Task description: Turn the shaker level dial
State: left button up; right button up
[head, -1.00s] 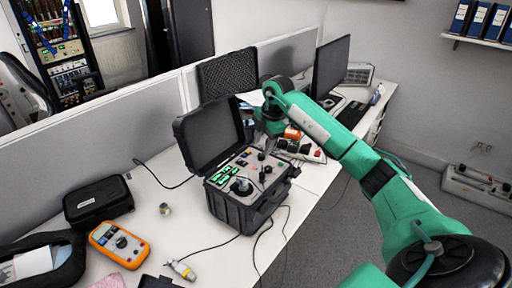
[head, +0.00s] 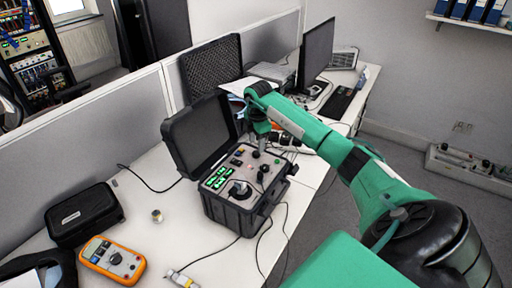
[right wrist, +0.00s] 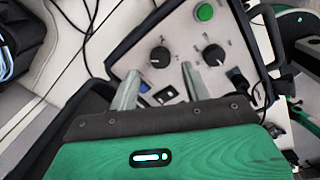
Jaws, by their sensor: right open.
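An open black hard case (head: 228,211) on the desk holds a grey control panel (head: 238,161) with knobs, buttons and green displays. My right gripper (head: 262,143) is over the panel's far right part, pointing down. In the right wrist view, the gripper (right wrist: 160,70) is open and empty. Two black dials with white marks lie just beyond its fingertips: a left dial (right wrist: 160,57) and a right dial (right wrist: 213,55). I cannot read which is the shaker level dial. A green button (right wrist: 205,12) sits beyond them. My left gripper is not in view.
The case's raised lid (head: 200,135) stands left of my right gripper. A black pouch (head: 83,214), an orange multimeter (head: 112,260) and loose cables lie on the white desk (head: 150,190). A monitor (head: 316,55) stands farther back.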

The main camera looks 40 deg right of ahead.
aim_at(256, 152)
notch_tip(256, 152, down, 4)
jog(key=shift+r+p, duration=0.25)
jog(key=shift+p, duration=0.05)
jog(key=shift+f, duration=0.25)
jog(key=shift+w+f, duration=0.1)
jog(key=shift+f, duration=0.1)
jog(key=shift+c, duration=0.5)
jog(key=c, duration=0.9)
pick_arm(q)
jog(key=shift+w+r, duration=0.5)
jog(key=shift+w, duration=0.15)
